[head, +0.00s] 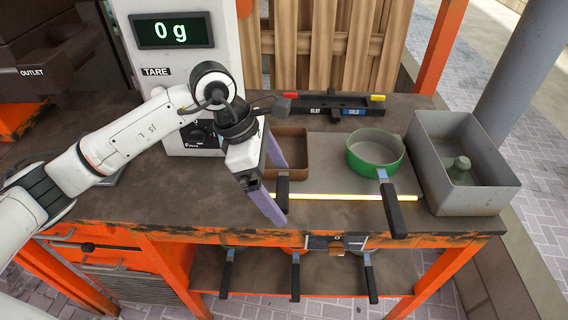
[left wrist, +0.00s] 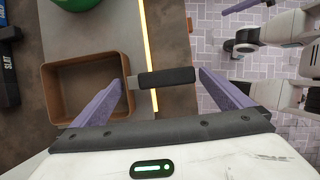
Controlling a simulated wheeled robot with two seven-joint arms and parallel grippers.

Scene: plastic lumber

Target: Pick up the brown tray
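The brown tray (head: 291,143) is a square, open pan with a black handle that sticks out toward the table's front edge. My left gripper (head: 270,180) is open above the handle. In the left wrist view, the black handle lies between the two purple fingers (left wrist: 163,80), with a gap on each side. Part of my right gripper (left wrist: 243,6) shows at the top right of the left wrist view; its opening cannot be made out.
A green pan (head: 375,166) with a black handle sits to the right on a grey board. A grey bin (head: 463,195) with a bottle stands at the far right. A black holder (head: 330,105) lies behind. A scale reading 0 g (head: 172,31) stands back left. A yellow glowing strip (head: 340,197) runs along the front.

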